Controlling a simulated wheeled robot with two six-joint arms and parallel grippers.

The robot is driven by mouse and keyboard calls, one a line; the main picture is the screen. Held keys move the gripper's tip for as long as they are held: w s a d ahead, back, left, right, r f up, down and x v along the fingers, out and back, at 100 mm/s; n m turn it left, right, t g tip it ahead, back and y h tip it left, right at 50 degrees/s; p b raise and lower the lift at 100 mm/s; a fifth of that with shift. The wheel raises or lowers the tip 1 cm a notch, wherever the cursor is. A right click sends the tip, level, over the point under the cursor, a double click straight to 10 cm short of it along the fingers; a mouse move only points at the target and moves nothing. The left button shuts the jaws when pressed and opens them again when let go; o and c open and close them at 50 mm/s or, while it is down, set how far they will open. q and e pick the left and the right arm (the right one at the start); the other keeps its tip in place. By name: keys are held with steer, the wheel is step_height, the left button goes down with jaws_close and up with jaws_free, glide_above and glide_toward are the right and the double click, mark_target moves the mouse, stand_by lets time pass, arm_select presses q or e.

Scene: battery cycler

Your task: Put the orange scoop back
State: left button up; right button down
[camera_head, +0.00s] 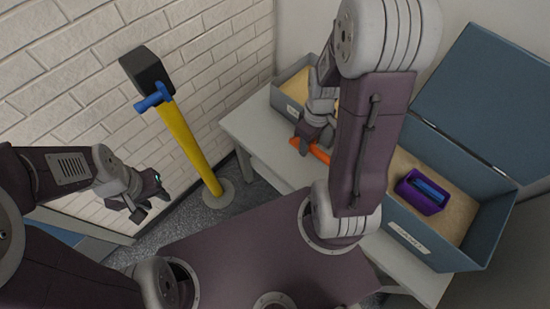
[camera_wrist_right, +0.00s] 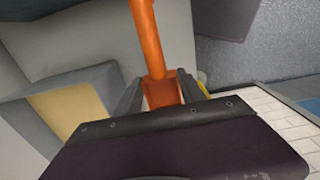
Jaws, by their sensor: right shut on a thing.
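The orange scoop (camera_head: 319,153) is partly hidden behind my right arm in the head view, low over the light table. In the right wrist view its orange shaft (camera_wrist_right: 147,38) runs from the top edge down between the fingers. My right gripper (camera_head: 303,143) is shut on the scoop, and its fingers sit on both sides of the orange part in the wrist view (camera_wrist_right: 160,92). The scoop's far end is out of that view. My left gripper (camera_head: 150,203) is empty, with its fingers apart, in front of the brick wall.
A blue-grey box (camera_head: 468,258) with an open lid holds sand and a purple tray (camera_head: 412,196) with a blue object. A smaller sand-filled box (camera_head: 283,104) stands at the table's (camera_head: 250,127) far end. A yellow post (camera_head: 190,145) with a black head and blue handle stands left.

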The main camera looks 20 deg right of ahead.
steer(key=shift+d+f, duration=0.2)
steer(key=shift+f, duration=0.25)
steer(key=b, duration=0.3)
glide_above(279, 148)
step_height(279, 148, down, 7)
steer(key=shift+r, duration=0.1)
step_height(279, 148, down, 4)
steer(key=shift+s+b, duration=0.1)
steer(key=shift+b, duration=0.35)
steer(key=c, duration=0.7)
jaws_free()
